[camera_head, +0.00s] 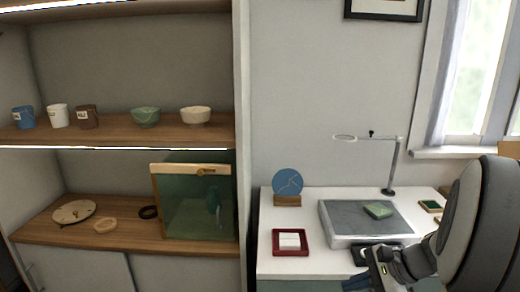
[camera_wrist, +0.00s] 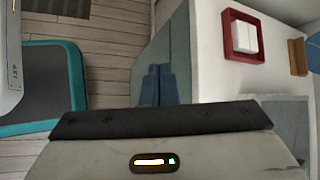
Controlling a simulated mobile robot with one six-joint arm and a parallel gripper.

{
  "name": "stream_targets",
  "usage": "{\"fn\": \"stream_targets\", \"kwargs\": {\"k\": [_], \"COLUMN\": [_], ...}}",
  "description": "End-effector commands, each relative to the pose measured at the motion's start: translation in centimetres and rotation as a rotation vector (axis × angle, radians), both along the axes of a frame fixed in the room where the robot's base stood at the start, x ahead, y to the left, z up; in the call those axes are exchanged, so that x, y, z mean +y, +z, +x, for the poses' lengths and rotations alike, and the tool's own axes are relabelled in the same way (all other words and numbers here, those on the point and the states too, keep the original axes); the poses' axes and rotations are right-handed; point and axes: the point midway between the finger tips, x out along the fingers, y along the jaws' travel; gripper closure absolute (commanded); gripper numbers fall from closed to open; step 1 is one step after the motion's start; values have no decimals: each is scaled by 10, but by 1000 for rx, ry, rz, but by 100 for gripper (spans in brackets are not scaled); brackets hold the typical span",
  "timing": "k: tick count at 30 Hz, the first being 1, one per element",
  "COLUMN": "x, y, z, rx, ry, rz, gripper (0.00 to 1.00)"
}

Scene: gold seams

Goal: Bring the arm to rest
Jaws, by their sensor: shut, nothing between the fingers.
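My gripper (camera_head: 374,268) is at the lower right in the head view, in front of the white table's front edge. In the wrist view its two dark blue fingers (camera_wrist: 158,84) lie side by side, closed, with nothing between them. The arm comes in from the right edge of the head view, bent, and hides part of the table's right side. The gripper looks apart from the things on the table.
The white table (camera_head: 265,225) holds a red tray (camera_head: 277,250) with a white block, a blue disc on a wooden stand (camera_head: 288,184), a grey mat (camera_head: 345,222) with a green piece, and a lamp (camera_head: 393,165). A shelf (camera_head: 120,135) with cups and bowls stands left.

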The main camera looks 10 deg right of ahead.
Motion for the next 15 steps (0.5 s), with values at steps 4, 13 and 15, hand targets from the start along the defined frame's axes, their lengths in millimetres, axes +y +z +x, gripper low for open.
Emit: {"fn": "stream_targets", "kwargs": {"k": [4,13,15], "x": [60,110,114], "y": [45,110,122], "z": [-28,-79,-85], "rx": [-29,-209,-257], "ry": [362,1013,1121], "rz": [-265,-771,-860], "gripper": [100,100,100]}}
